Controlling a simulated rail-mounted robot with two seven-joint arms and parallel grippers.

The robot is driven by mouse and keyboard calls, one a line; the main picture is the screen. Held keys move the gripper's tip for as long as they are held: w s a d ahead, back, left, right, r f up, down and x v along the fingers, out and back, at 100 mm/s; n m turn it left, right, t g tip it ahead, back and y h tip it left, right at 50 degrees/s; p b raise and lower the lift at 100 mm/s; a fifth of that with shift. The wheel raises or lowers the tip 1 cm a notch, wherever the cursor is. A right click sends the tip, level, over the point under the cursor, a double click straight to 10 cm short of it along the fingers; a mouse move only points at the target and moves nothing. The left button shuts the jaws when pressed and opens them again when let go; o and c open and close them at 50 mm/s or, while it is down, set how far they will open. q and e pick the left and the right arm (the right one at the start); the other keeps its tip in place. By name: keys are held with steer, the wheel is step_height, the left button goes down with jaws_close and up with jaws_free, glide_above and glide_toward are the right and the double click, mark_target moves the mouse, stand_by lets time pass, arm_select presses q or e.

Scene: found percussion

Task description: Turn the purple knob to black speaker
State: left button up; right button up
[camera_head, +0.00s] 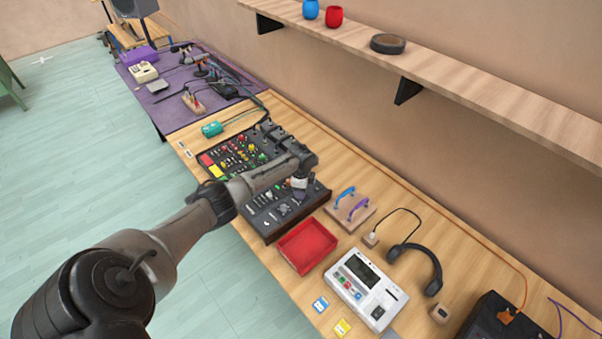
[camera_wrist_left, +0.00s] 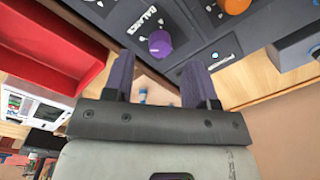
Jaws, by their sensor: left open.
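The purple knob (camera_wrist_left: 160,44) sits on a dark control panel (camera_wrist_left: 190,30) in the left wrist view, next to white lettering that seems to read BALANCE. My left gripper (camera_wrist_left: 157,80) is open, its two purple fingers apart and nothing between them. The knob is just beyond the fingertips, roughly in line with the gap, and appears untouched. In the head view, my left gripper (camera_head: 300,186) is over the near section of the panel (camera_head: 270,222) and hides part of it; I cannot make out the purple knob there. A dark speaker (camera_head: 133,7) stands at the far top left.
An orange knob (camera_wrist_left: 236,5) is near the purple one. A wooden shelf (camera_head: 470,85) runs along the wall.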

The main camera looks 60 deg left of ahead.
arm_select(q)
step_height(320, 180, up, 10)
steer(key=shift+s+d+p, duration=0.15)
steer(key=shift+p, duration=0.25)
stand_by(0.6)
